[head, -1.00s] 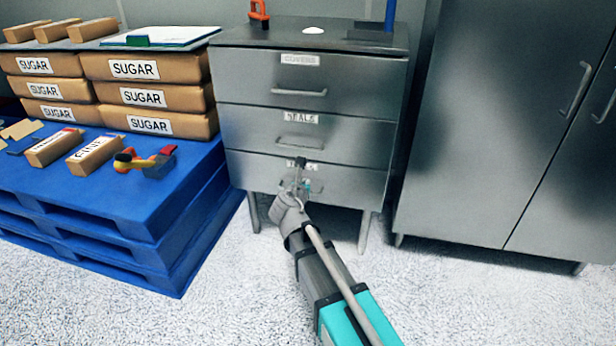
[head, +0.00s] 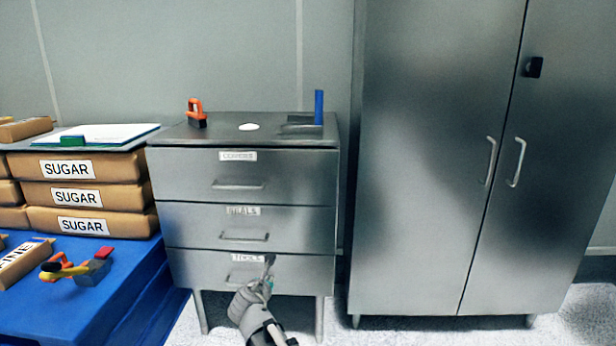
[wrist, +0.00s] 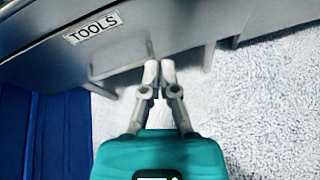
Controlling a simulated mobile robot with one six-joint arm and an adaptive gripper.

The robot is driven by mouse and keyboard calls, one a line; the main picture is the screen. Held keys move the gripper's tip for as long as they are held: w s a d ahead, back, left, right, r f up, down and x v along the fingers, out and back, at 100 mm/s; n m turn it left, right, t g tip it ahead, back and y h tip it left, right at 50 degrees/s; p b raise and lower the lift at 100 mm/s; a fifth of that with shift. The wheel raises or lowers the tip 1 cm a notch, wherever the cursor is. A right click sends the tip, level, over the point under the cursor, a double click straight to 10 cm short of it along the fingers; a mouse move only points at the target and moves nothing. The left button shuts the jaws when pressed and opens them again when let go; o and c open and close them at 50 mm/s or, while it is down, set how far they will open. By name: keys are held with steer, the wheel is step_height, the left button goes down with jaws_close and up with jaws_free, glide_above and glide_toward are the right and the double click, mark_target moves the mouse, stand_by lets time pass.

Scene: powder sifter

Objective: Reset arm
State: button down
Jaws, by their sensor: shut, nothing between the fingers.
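My gripper (head: 268,262) is in front of the bottom drawer, labelled TOOLS (head: 245,270), of a steel cabinet. In the wrist view the gripper (wrist: 158,64) has its two fingertips together with nothing between them. The drawer's handle (wrist: 118,68) is just beyond and to the left of the fingers there; I cannot tell whether they touch it. The drawers labelled COVERS (head: 240,178) and SEALS (head: 245,224) above are closed, and the bottom drawer also looks closed.
A blue pallet (head: 90,300) with sugar bags (head: 90,195) and a red-and-yellow tool (head: 75,266) stands left. An orange-handled item (head: 196,113) and a blue upright item (head: 319,106) are on the cabinet top. A tall steel cupboard (head: 430,170) stands right. Floor shows between.

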steer(key=s+d+m+g+h+p, duration=0.1)
steer(key=s+d+m+g+p, duration=0.2)
steer(key=d+m, duration=0.6)
steer(key=s+d+m+g+h+p, duration=0.1)
steer(key=s+d+m+g+p, duration=0.25)
steer(key=d+m, duration=0.55)
steer(key=s+d+r+m+g+y+p, duration=0.1)
steer(key=s+d+m+g+y+p, duration=0.45)
steer(key=s+d+m, duration=0.65)
step_height(320, 180, up, 38)
steer(key=m+g+h+p, duration=0.1)
steer(key=p, duration=3.7)
steer(key=shift+a+r+m+h, duration=0.2)
steer(key=shift+a+m+h, duration=0.1)
steer(key=shift+m+h, duration=0.1)
